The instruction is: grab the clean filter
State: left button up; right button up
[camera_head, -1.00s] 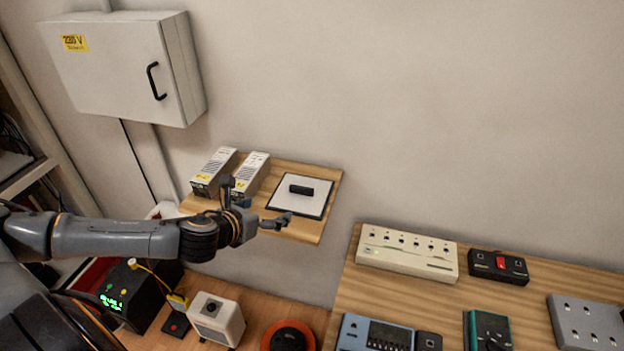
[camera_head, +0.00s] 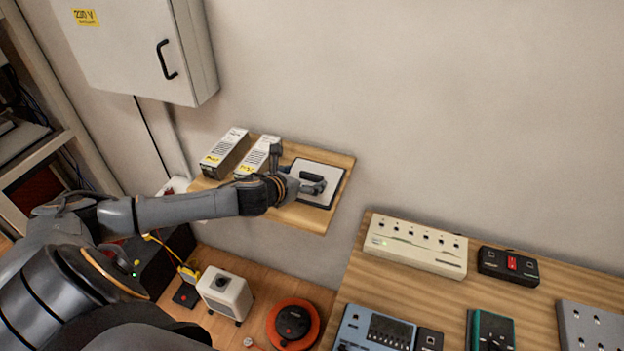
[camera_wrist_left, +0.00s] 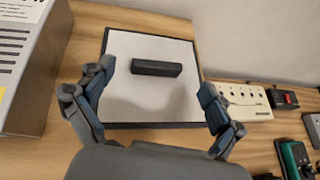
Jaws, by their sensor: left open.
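The clean filter (camera_head: 325,170) is a flat white square panel with a dark frame and a black bar handle. It lies on the small wooden wall shelf (camera_head: 312,220). It also shows in the left wrist view (camera_wrist_left: 150,105), with its black handle (camera_wrist_left: 157,68) near the far side. My left gripper (camera_head: 300,170) is at the filter in the head view and covers part of it. In the left wrist view the left gripper (camera_wrist_left: 155,95) is open, its fingers spread on either side of the panel, with the handle ahead between them and nothing held. My right gripper is not in view.
Two grey-white boxes with yellow labels (camera_head: 225,153) stand left of the filter on the shelf. A wall cabinet (camera_head: 130,50) hangs above left. A wooden table (camera_head: 400,286) with several devices is at the lower right. An orange-rimmed reel (camera_head: 293,323) is below.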

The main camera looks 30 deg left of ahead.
aim_at(311, 175)
pick_arm(q)
jog(key=p+x, duration=0.1)
jog(key=x, duration=0.2)
jog(key=shift+w+a+f, duration=0.1)
jog(key=shift+w+f, duration=0.05)
jog(key=shift+w, duration=0.2)
jog(key=shift+w+f+p, duration=0.3)
jog(key=shift+w+f, duration=0.05)
jog(key=shift+w, duration=0.15)
jog(key=shift+s, duration=0.1)
jog(key=c, duration=1.3)
